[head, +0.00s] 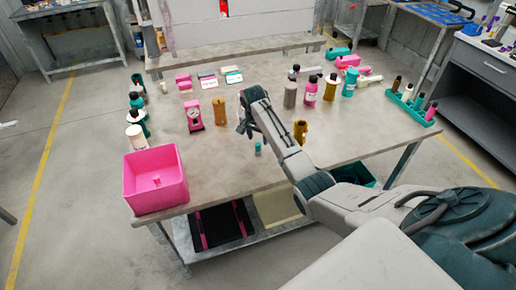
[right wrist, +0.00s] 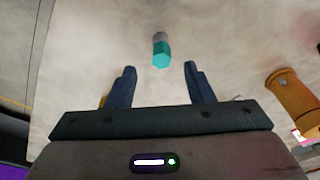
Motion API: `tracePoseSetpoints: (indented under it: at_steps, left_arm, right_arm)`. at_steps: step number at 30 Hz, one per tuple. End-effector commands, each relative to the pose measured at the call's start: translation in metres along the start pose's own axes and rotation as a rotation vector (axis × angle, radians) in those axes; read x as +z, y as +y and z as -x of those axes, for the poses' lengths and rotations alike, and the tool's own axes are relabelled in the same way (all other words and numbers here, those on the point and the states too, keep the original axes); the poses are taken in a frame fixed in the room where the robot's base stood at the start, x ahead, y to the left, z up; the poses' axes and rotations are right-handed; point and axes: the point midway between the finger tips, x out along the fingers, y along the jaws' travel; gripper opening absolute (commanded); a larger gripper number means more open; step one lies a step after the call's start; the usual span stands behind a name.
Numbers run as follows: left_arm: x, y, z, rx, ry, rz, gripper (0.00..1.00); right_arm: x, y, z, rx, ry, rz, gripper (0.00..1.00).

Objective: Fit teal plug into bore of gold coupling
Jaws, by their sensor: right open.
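The small teal plug (head: 258,149) stands on the table near its front middle, with a grey upper part. In the right wrist view the plug (right wrist: 161,52) lies ahead of the fingertips, roughly centred between them and not gripped. My right gripper (head: 246,124) is open and empty, above the table just behind the plug. Its two dark fingers (right wrist: 159,80) are spread wide. A gold cylindrical piece (head: 219,111), which looks like the coupling, stands left of the gripper. It also shows at the right of the right wrist view (right wrist: 294,96). I cannot see its bore. My left gripper is out of view.
Another gold piece (head: 300,132) stands beside my right forearm. A pink gauge (head: 193,115) stands left of the gold cylinder. A pink bin (head: 155,184) sits at the front left corner. Several bottles stand behind, and a teal rack (head: 411,108) is at the right. The front middle is mostly clear.

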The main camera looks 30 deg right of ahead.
Motion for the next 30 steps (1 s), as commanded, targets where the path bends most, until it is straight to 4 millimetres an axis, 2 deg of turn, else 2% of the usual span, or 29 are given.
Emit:
tracePoseSetpoints:
  at_steps: [3, 7, 16, 23, 30]
  left_arm:
    - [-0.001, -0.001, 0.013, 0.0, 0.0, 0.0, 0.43]
    - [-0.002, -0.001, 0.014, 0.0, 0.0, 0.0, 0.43]
    - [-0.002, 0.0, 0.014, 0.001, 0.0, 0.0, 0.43]
    - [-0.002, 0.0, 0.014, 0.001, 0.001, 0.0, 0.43]
    - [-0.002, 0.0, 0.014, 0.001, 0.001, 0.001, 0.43]
  right_arm:
    - [0.001, -0.002, -0.013, 0.003, -0.003, 0.001, 0.47]
    - [0.001, -0.002, -0.03, 0.002, -0.002, 0.001, 0.47]
    - [0.001, -0.002, -0.036, 0.0, 0.0, 0.001, 0.47]
    - [0.001, -0.002, -0.036, 0.0, 0.0, 0.001, 0.02]
    - [0.001, -0.002, -0.036, 0.0, 0.0, 0.001, 0.0]
